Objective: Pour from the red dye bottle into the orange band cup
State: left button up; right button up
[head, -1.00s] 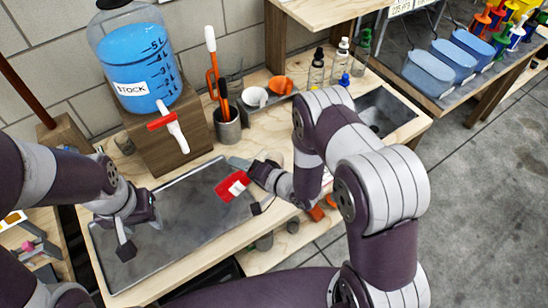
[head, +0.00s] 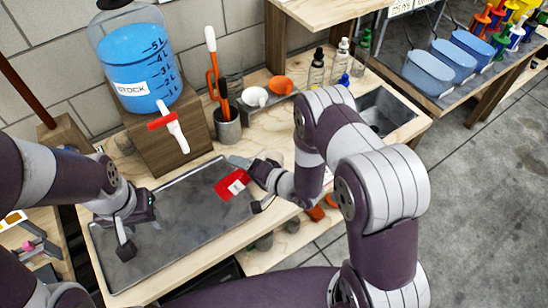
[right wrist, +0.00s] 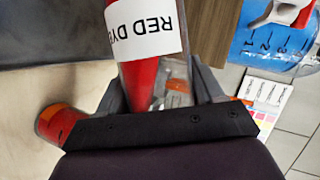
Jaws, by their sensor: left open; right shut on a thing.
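The red dye bottle (head: 226,190) has red contents and a white label; it is tilted above the grey tray in the head view. My right gripper (head: 256,176) is shut on it. In the right wrist view the bottle (right wrist: 138,75) lies between the fingers, its label reading "RED DY" upside down. An orange-red round vessel (right wrist: 58,122) shows at the left of that view, apart from the bottle; it may be the orange band cup. I cannot make out this cup in the head view. My left gripper (head: 137,227) is open and empty over the tray's left part.
The grey tray (head: 180,240) lies on the wooden bench. A blue stock tank (head: 135,65) with a red-handled tap stands on a wooden block behind it. A tool pot (head: 228,125), white and orange scoops and several bottles stand at the back. A colour card (right wrist: 266,98) shows beyond the fingers.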

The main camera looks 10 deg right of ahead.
jog(key=shift+r, duration=0.15)
jog(key=shift+w+d+r+m+y, duration=0.1)
jog(key=shift+d+r+m+y, duration=0.2)
jog(key=shift+r+m, duration=0.35)
dwell(2.0)
jog(key=shift+r+m+y+p, duration=0.2)
jog(key=shift+m+y+p, duration=0.15)
jog(key=shift+y, duration=0.05)
dwell(0.9)
